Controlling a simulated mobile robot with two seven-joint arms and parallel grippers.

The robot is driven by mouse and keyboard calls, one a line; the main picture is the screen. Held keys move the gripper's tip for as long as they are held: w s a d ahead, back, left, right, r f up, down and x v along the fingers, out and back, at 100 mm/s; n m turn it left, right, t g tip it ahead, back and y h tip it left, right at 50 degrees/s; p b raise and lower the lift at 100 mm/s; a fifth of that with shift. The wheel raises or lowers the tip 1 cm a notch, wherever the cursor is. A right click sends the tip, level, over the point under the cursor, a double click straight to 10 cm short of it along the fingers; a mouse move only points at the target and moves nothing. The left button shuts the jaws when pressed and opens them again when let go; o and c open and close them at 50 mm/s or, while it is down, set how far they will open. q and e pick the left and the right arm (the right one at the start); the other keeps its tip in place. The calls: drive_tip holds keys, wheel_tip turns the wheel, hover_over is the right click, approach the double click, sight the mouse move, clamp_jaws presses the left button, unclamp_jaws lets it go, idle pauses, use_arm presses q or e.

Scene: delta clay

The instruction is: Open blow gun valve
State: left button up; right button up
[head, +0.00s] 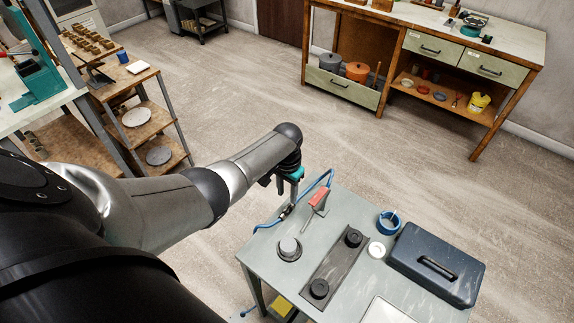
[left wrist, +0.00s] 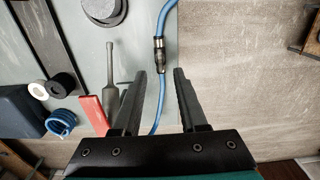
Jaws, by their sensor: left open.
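The blow gun (head: 318,199) has a red part and a grey stem, and lies on the grey table. It also shows in the left wrist view (left wrist: 110,95), left of my fingers. A blue hose (left wrist: 163,105) runs along the table edge. A dark and metal fitting (left wrist: 158,50), perhaps the valve, sits in line on it and shows small in the head view (head: 286,211). My left gripper (left wrist: 160,72) is open and empty above the table edge. The hose shows between its fingers, below them. In the head view my left gripper (head: 292,188) is partly hidden by its own wrist.
The table (head: 262,262) also holds a round grey piece (head: 289,249), a dark plate with two black knobs (head: 335,268), a blue ring coil (head: 389,222), a white roll (head: 376,250) and a dark blue case (head: 436,264). Open floor lies beyond; shelves stand left, a workbench at back right.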

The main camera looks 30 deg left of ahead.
sight(287, 207)
use_arm(q)
wheel_tip(287, 207, up, 10)
drive_tip(key=p, duration=0.2)
drive_tip(key=shift+f, duration=0.2)
idle(0.5)
